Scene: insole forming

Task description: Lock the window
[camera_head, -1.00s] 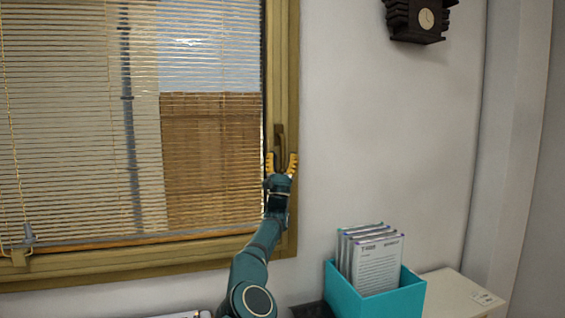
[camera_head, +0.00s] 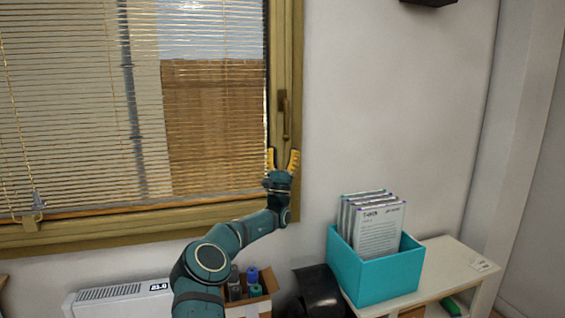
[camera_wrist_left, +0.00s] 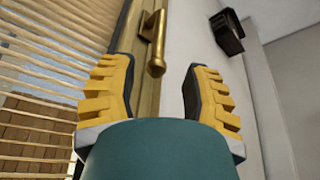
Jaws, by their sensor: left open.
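The window (camera_head: 284,60) has a wooden frame and blinds, and its sash looks closed. Its brass handle (camera_head: 285,118) sits on the right side of the frame and hangs down. In the left wrist view the handle (camera_wrist_left: 155,45) shows with its rounded end between the finger lines, ahead of them. My left gripper (camera_head: 283,160) is open and empty just below the handle's lower end, with its yellow fingers pointing up. The left gripper also fills the left wrist view (camera_wrist_left: 158,95). I see no contact with the handle. My right gripper is not in view.
A teal box (camera_head: 378,270) with upright booklets stands on a white shelf (camera_head: 450,262) at the lower right. A radiator (camera_head: 118,300) and a box of bottles (camera_head: 270,282) are below the window.

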